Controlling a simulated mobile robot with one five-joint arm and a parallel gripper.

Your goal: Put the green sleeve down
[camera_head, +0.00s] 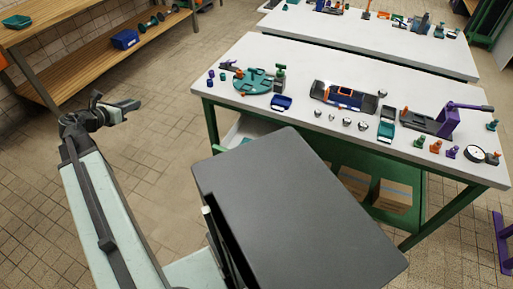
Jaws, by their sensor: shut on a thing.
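My gripper (128,105) is at the left, at the end of my raised arm, over the tiled floor and well to the left of the near workbench (225,95). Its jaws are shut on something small. The held piece is mostly hidden by the dark jaws at this size, and I cannot make out its shape or colour. I cannot single out a green sleeve elsewhere with certainty; small green pieces (419,142) stand on the near workbench.
The near workbench holds a green round fixture (253,81), a dark tray (343,96), a purple press (448,122) and a dial gauge (475,153). A wooden shelf (95,55) with a blue bin (125,39) stands upper left. Tiled floor between is clear.

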